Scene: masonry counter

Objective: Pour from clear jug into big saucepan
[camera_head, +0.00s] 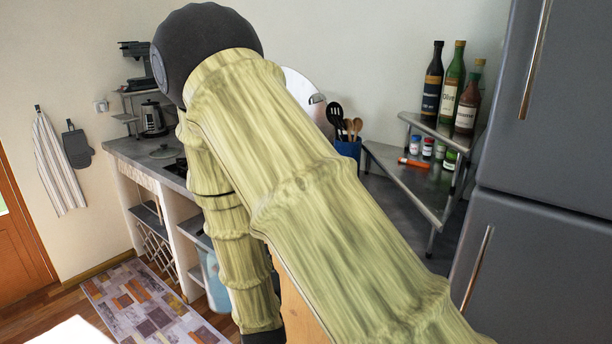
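My arm fills the middle of the view and hides much of the counter. Its lower link runs down to a dark joint at the bottom edge, and my gripper is out of the picture below or hidden. I cannot make out the clear jug. I cannot identify the big saucepan either.
A kettle (153,119) stands at the counter's far end. A blue utensil holder (348,148) and a corner shelf (415,180) with bottles (453,82) are right of my arm, beside the fridge (550,170). A patterned rug (140,300) lies on the floor. A pale blue container (214,285) is partly hidden below the counter.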

